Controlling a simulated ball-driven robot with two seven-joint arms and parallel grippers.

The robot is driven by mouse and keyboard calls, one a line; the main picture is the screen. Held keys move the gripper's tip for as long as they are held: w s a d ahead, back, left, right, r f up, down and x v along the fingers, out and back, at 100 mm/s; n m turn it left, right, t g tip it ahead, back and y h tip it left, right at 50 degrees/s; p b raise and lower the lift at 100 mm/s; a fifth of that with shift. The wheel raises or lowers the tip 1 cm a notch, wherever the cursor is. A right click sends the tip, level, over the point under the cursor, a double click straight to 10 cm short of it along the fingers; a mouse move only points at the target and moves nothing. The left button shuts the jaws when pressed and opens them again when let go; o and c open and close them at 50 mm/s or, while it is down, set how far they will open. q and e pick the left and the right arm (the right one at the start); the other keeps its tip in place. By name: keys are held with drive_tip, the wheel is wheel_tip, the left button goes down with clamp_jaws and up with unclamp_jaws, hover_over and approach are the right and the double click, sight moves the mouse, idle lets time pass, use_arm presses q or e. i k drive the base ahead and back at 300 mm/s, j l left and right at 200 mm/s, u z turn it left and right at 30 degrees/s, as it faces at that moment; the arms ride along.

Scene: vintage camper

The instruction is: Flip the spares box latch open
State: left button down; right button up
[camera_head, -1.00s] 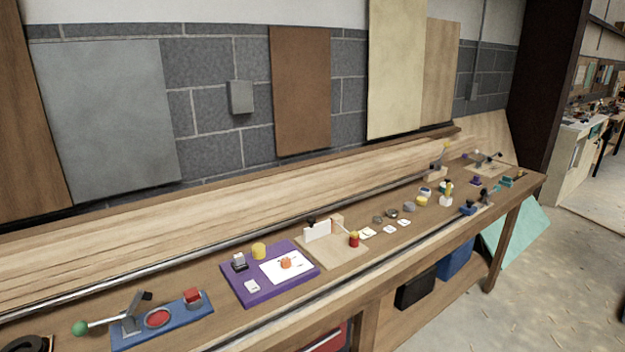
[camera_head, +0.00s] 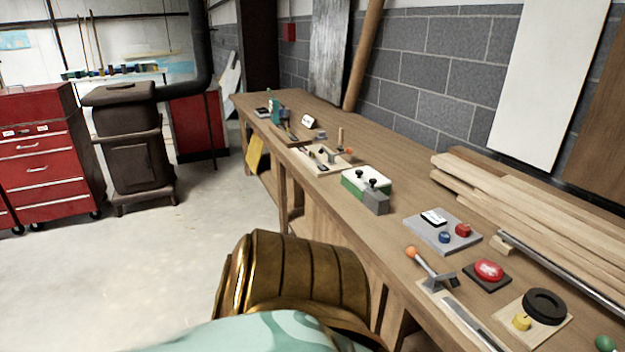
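I cannot make out for sure which thing is the spares box, and no latch shows clearly at this distance. A green and white box-like piece (camera_head: 366,183) with dark knobs on top sits near the bench's front edge, in the middle of the picture. A grey block (camera_head: 376,202) stands against its near end. Neither of my grippers is in view. A brass and teal part of my own body fills the bottom middle and hides part of the bench front.
The long wooden workbench (camera_head: 390,160) runs from lower right to the back. A grey board (camera_head: 443,233), an orange-knobbed lever (camera_head: 418,262) and a red button (camera_head: 488,270) sit nearer. A stove (camera_head: 135,150) and red tool cabinet (camera_head: 45,165) stand left. The floor between is clear.

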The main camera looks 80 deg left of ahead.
sight(373, 181)
drive_tip(key=u, duration=2.3)
drive_tip(key=i+j+z, duration=0.1)
drive_tip(key=i+j, duration=0.15)
drive_tip(key=j, duration=0.15)
drive_tip(key=i+j, duration=0.2)
drive_tip(key=j, duration=0.2)
drive_tip(key=i+j+z, duration=0.15)
drive_tip(key=j, duration=0.25)
drive_tip(key=i+j, duration=0.25)
drive_tip(key=j, duration=0.2)
drive_tip(key=i+j+z, duration=0.15)
drive_tip(key=j, duration=0.3)
drive_tip(key=i+j, duration=0.2)
drive_tip(key=j, duration=0.25)
drive_tip(key=i+j+z, duration=0.15)
drive_tip(key=j, duration=0.3)
drive_tip(key=i+j+z, duration=0.1)
drive_tip(key=j, duration=0.35)
drive_tip(key=i, duration=0.1)
